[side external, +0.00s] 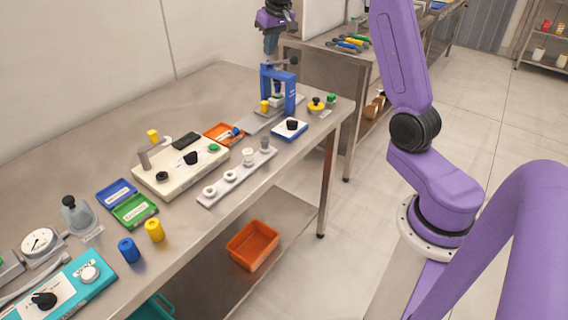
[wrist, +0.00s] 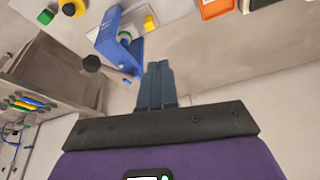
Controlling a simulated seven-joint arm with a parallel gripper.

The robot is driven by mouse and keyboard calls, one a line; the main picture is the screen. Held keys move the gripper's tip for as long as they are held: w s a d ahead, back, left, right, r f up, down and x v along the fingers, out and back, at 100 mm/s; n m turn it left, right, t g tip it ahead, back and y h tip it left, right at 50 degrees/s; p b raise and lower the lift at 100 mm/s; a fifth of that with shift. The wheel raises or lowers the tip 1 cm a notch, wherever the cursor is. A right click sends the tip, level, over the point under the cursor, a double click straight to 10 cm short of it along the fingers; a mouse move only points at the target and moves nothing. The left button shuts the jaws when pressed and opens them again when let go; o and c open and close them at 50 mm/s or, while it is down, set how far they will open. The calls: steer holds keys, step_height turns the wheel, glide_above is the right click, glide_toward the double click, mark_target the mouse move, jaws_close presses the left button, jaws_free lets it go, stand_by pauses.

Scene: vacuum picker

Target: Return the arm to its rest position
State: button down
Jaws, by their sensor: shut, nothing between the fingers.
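My purple arm (side external: 402,60) stands to the right of the steel table in the side view. My gripper (side external: 271,44) is raised above the far end of the table, just above and behind the blue press frame (side external: 290,92). In the wrist view my gripper (wrist: 158,68) shows its two blue-grey fingers close together with nothing between them. The blue press frame also shows in the wrist view (wrist: 108,40), up and to the left of the fingertips, with its dark lever knob (wrist: 91,64).
The steel table (side external: 90,150) holds a beige control box (side external: 180,165), a white rack (side external: 237,178), green tray (side external: 134,210), blue cylinder (side external: 128,250), yellow cylinder (side external: 154,230) and teal panel (side external: 75,287). An orange bin (side external: 252,245) sits on the lower shelf. Another bench (side external: 330,62) stands behind.

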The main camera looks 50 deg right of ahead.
steer(key=s+a+f+n+g+y, duration=0.1)
steer(key=s+a+n, duration=0.3)
steer(key=s+a, duration=0.5)
steer(key=s+a+f+n+g+y, duration=0.1)
steer(key=s+a+n, duration=0.35)
steer(key=a, duration=0.95)
steer(key=s+a+f+n, duration=0.1)
steer(key=s+f+n, duration=0.2)
steer(key=s, duration=1)
steer(key=s+f+n+g, duration=0.1)
steer(key=s+f+n, duration=0.2)
steer(key=s, duration=1.1)
steer(key=shift+s+a+n+g, duration=0.25)
steer(key=shift+a+n+g, duration=0.1)
steer(key=shift+n, duration=0.3)
